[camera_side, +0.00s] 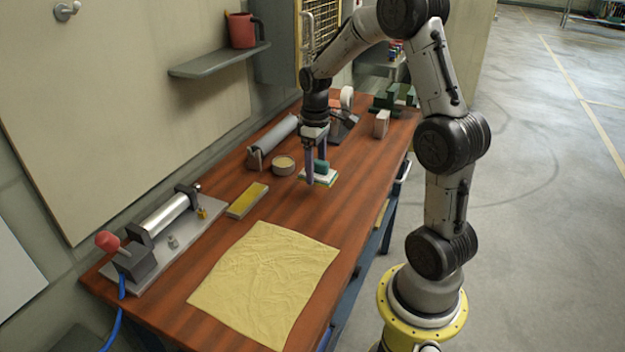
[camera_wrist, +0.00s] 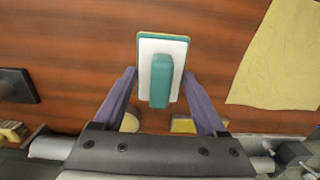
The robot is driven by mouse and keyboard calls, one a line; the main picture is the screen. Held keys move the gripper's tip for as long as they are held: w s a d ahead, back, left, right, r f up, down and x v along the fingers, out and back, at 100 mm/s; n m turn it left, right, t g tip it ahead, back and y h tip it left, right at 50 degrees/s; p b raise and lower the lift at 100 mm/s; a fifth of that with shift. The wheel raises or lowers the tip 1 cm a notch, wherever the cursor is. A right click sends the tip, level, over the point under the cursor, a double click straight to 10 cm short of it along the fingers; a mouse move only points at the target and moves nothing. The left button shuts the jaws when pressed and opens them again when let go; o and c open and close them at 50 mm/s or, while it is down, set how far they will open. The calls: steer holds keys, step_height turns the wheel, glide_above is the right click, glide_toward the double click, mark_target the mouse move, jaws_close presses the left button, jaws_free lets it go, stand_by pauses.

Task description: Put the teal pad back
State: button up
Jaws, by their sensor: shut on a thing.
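The teal pad (camera_side: 321,166) is a flat, layered block with a white top plate, a teal grip along its middle and a yellowish edge below. In the wrist view, the teal pad (camera_wrist: 161,83) is upright in the picture between my purple fingers. My gripper (camera_side: 317,170) points down and is shut on the pad, with the fingertips at its two long sides in the wrist view (camera_wrist: 160,72). The pad is at or just above the wooden table; I cannot tell whether it touches.
A yellow-topped flat block (camera_side: 248,199) and a round tin (camera_side: 283,165) lie left of my gripper. A wrinkled yellow cloth (camera_side: 265,280) covers the near table. A roller device (camera_side: 165,215), a grey roll (camera_side: 273,138) and a small pale block (camera_side: 381,124) also stand on the table (camera_side: 345,205).

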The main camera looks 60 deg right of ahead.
mark_target(313, 191)
steer(key=shift+w+d+f, duration=0.25)
steer(key=shift+w+f, duration=0.2)
steer(key=shift+f, duration=0.15)
steer(key=shift+w+d+f, duration=0.1)
steer(key=shift+f, duration=0.85)
steer(key=shift+w+d+f, duration=0.1)
steer(key=shift+f, duration=0.8)
steer(key=shift+f, duration=0.15)
steer(key=o, duration=1.2)
steer(key=shift+o, duration=0.2)
